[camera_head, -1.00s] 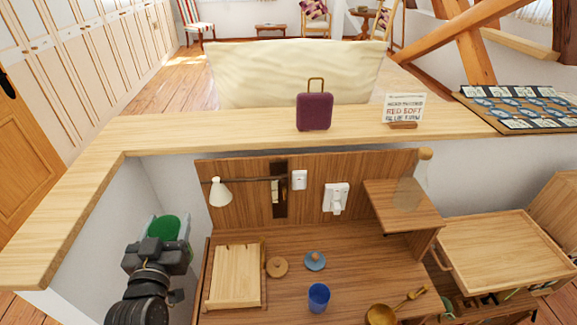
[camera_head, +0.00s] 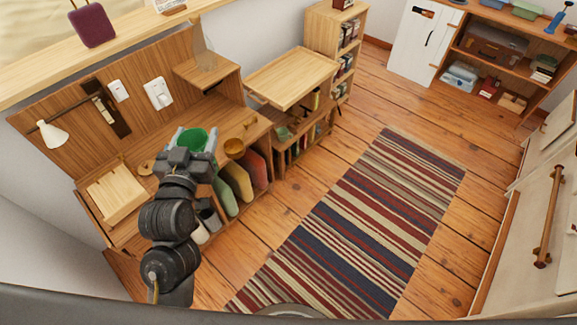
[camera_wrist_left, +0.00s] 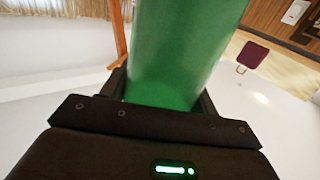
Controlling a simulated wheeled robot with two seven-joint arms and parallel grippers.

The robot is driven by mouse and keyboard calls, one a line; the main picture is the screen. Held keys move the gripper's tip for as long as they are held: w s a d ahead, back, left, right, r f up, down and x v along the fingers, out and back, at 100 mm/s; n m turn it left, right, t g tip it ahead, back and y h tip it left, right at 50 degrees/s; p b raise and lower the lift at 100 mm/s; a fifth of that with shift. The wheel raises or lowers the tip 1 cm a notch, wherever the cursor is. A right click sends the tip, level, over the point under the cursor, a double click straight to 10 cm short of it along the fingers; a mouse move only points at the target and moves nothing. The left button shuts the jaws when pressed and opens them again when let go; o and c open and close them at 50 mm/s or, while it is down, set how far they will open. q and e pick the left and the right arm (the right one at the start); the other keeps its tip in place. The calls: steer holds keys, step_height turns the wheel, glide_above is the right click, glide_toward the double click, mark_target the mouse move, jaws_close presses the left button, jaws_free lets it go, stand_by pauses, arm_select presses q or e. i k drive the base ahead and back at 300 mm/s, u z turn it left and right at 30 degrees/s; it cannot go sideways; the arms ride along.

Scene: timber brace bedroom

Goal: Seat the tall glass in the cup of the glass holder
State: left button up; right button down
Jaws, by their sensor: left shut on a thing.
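A tall green glass (camera_head: 194,139) is held in my left gripper (camera_head: 190,146) above the wooden desk. In the left wrist view the glass (camera_wrist_left: 178,45) fills the space between the two dark fingers (camera_wrist_left: 163,95), which are shut around it. I cannot tell for certain which thing is the glass holder. A white fitting with a part standing out from it (camera_head: 158,94) is on the desk's back panel, beyond the gripper. My arm and gripper hide part of the desk top. My right gripper is not in view.

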mark_target(236, 150)
steer(key=z, duration=0.7)
steer(key=i, duration=0.9)
steer(key=u, duration=0.6)
